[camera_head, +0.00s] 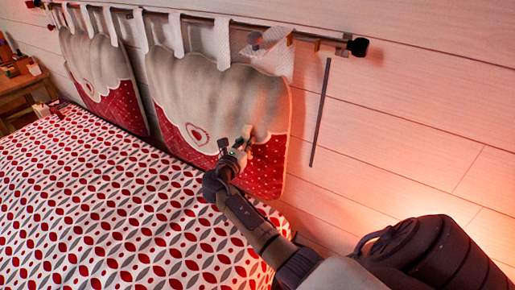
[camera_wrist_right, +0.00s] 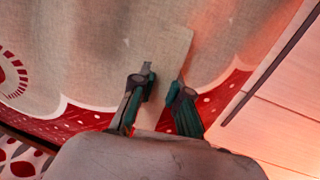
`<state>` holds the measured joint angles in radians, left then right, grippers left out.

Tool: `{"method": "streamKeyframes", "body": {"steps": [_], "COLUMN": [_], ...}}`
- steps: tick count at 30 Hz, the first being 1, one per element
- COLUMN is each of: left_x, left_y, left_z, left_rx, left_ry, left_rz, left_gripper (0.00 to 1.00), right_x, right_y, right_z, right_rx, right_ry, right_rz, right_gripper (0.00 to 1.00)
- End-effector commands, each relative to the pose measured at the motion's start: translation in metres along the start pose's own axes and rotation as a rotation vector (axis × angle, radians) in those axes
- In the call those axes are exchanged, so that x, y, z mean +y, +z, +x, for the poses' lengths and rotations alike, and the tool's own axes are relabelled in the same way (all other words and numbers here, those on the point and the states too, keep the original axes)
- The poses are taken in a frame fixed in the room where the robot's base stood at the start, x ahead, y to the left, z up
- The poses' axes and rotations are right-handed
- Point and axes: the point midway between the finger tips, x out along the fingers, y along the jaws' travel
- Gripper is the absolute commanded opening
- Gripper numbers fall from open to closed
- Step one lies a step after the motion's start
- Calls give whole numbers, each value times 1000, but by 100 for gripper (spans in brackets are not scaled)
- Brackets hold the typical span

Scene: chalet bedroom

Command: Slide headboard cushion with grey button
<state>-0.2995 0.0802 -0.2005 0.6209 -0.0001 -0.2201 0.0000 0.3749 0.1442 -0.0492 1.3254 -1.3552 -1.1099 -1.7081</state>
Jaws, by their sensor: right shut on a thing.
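The right headboard cushion (camera_head: 203,82) is beige above and red with white dots below, with a scalloped border and a heart patch. It hangs by fabric tabs from a wall rod. My right gripper (camera_head: 235,140) is at its lower middle, right of the heart. In the right wrist view the cushion (camera_wrist_right: 85,45) fills the upper left, and the fingers of my right gripper (camera_wrist_right: 162,84) stand close on either side of a strip of its beige cloth. The gripper is shut on the cushion. I cannot make out a grey button. My left gripper is not in view.
A second, similar cushion (camera_head: 92,65) hangs to the left on the same rod (camera_head: 220,19). The bed (camera_head: 100,200) with patterned cover lies below. A thin dark stick (camera_head: 320,112) hangs along the plank wall (camera_head: 420,120), which is otherwise bare at right. A wooden table (camera_head: 25,82) stands far left.

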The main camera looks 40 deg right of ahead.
Motion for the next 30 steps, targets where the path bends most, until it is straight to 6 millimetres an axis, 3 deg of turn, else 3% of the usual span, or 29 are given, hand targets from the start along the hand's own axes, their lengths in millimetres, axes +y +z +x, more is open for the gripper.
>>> {"method": "streamKeyframes", "body": {"steps": [11,12,16,25,30], "left_x": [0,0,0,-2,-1], "left_y": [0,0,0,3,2], "left_z": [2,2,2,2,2], "left_rx": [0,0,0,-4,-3], "left_ry": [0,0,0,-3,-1], "left_rz": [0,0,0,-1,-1], "left_gripper": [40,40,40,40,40], "right_x": [8,8,7,7,8], "right_y": [-1,-1,-1,-1,-1], "right_z": [1,1,1,0,-17], "right_rx": [1,1,1,0,2], "right_ry": [2,2,1,1,2], "right_rz": [-3,-3,-2,-2,0], "right_gripper": [0,21,41,41,41]}}
